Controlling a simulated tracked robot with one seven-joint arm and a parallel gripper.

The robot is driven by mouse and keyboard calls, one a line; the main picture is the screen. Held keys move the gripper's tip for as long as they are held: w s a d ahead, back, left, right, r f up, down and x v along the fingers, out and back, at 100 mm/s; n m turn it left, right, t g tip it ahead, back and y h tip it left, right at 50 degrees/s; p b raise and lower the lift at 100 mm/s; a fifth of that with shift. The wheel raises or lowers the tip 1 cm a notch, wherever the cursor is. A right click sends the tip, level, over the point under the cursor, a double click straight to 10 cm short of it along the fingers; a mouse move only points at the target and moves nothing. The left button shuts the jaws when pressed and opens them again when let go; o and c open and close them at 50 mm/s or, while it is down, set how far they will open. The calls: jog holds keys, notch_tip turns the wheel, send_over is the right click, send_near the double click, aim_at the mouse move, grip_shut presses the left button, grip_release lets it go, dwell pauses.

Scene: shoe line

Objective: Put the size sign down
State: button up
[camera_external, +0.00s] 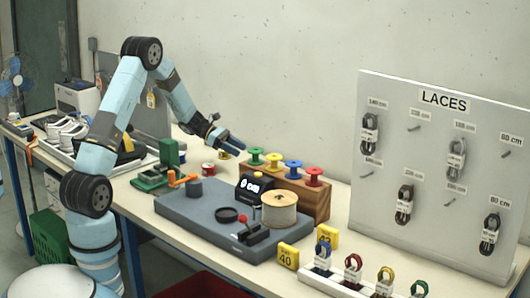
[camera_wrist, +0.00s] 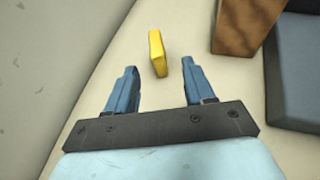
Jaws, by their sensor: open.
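A yellow block, which looks like a size sign (camera_wrist: 157,52), stands on the table in the wrist view, its number not visible. My gripper (camera_wrist: 160,82) is open, with one finger on each side of the picture and the sign just beyond the fingertips. Neither finger appears to touch it. In the external view my gripper (camera_external: 235,146) is at the back of the table, left of the spool rack, and I cannot make out this sign there. Two other yellow signs, 40 (camera_external: 288,256) and 42 (camera_external: 327,236), stand at the front right.
The wooden spool rack (camera_external: 316,200) also shows in the wrist view (camera_wrist: 243,25). The grey work mat (camera_external: 200,213) lies in front of it, bearing a display, a twine spool and a red-handled tool. The LACES board (camera_external: 385,210) stands at the right. The wall is close behind.

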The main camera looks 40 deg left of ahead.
jog(key=s+d+r+m+g+y, duration=0.25)
jog(key=s+r+m, duration=0.35)
jog(key=s+r, duration=0.3)
jog(key=s+d+r+m+g+y, duration=0.1)
jog(key=s+d+r+m+y, duration=0.3)
jog(key=s+r, duration=0.6)
jog(key=s+a+r+m+t+y, duration=0.1)
jog(key=s+m, duration=0.5)
jog(key=s, duration=0.6)
jog(key=s+a+r+m+t+y, duration=0.2)
jog(key=s+a+m+t+y, duration=0.1)
jog(key=s, duration=1)
jog(key=shift+a+r+m+y, duration=0.2)
jog(key=shift+a+m+y, duration=0.7)
jog(key=shift+m, duration=0.6)
jog(key=shift+d, duration=0.1)
jog(key=o, duration=0.7)
